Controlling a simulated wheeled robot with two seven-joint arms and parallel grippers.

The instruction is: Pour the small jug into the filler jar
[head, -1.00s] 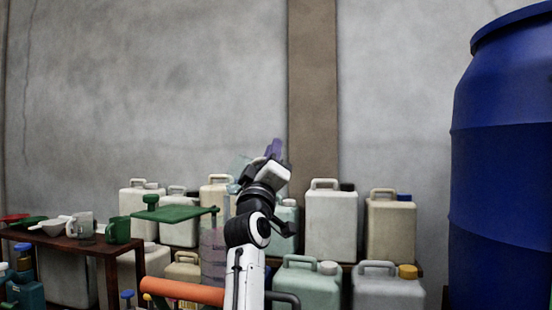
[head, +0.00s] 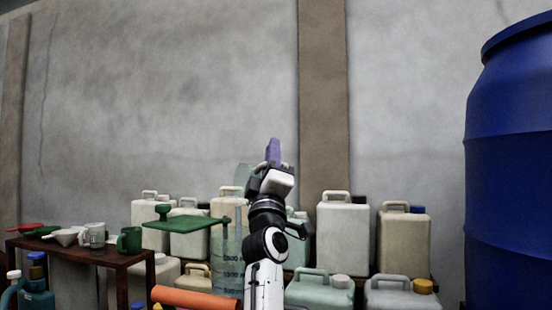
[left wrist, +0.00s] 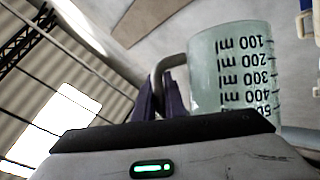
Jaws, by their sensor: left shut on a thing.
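My left gripper (head: 272,155), with purple fingers, is shut on the small jug's handle. The small jug (left wrist: 232,70) is pale green and see-through, with black ml marks that read upside down in the left wrist view. A large see-through jar with dark ml marks, which looks like the filler jar (head: 228,266), stands below and left of the gripper, partly behind my forearm. I cannot tell the jug's contents or exact tilt. My right gripper is not in view.
A green plate with a knob (head: 185,223) sticks out left of the jar. A brown table (head: 70,252) at left bears a green mug (head: 130,240), a clear mug and funnels. Several canisters (head: 346,240) line the wall. A blue barrel (head: 510,170) stands at right.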

